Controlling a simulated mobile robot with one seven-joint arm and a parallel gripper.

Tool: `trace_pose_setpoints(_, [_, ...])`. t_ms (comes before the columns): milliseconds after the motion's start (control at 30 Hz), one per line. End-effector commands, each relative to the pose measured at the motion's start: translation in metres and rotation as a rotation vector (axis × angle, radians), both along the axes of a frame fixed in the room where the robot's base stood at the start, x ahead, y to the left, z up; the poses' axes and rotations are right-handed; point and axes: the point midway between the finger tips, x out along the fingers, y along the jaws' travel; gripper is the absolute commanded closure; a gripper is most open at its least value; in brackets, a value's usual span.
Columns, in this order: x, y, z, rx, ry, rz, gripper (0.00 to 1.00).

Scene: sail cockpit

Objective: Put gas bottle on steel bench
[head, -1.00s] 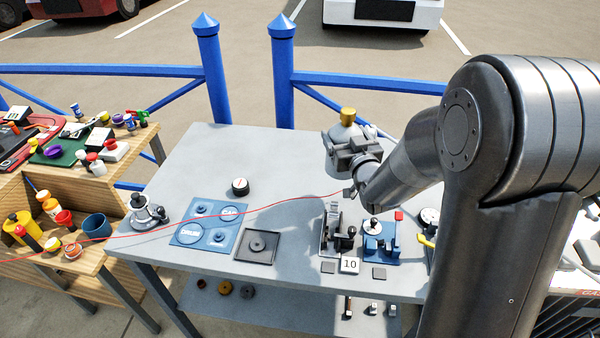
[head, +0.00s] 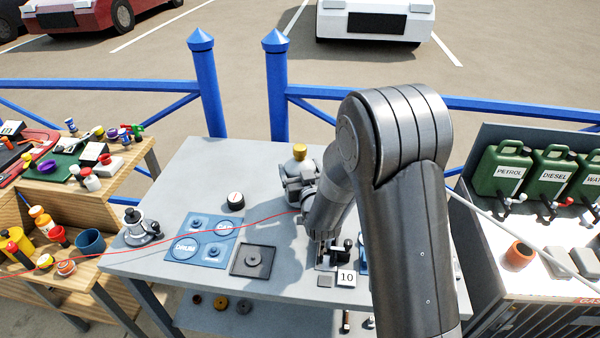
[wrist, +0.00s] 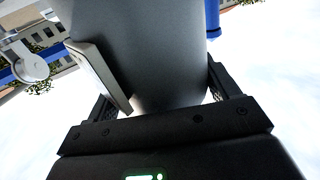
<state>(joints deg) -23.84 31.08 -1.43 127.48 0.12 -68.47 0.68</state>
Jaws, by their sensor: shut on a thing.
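The gas bottle is a grey cylinder with a yellow cap (head: 299,152). My gripper (head: 297,180) is shut on it, over the back right part of the steel bench (head: 185,165). In the wrist view the bottle's grey body (wrist: 160,45) fills the space between my fingers (wrist: 160,85). The bottle looks about upright. Its lower part is hidden by my gripper, so I cannot tell whether it touches the bench.
A red line crosses the bench. Green jerrycans (head: 500,167) stand right. The bench's back left is clear.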

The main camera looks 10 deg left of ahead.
Motion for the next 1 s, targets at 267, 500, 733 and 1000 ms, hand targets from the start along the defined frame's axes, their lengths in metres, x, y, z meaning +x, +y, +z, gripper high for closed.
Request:
trace_pose_setpoints(267, [0.001,0.000,-0.011,0.003,-0.006,0.000,0.77])
trace_pose_setpoints(500, [0.001,0.000,-0.014,0.002,-0.005,0.000,0.77])
trace_pose_setpoints(733, [0.000,0.000,-0.016,0.000,-0.001,0.000,0.01])
trace_pose_setpoints(1000, [0.000,0.000,-0.014,0.001,-0.002,0.000,0.00])
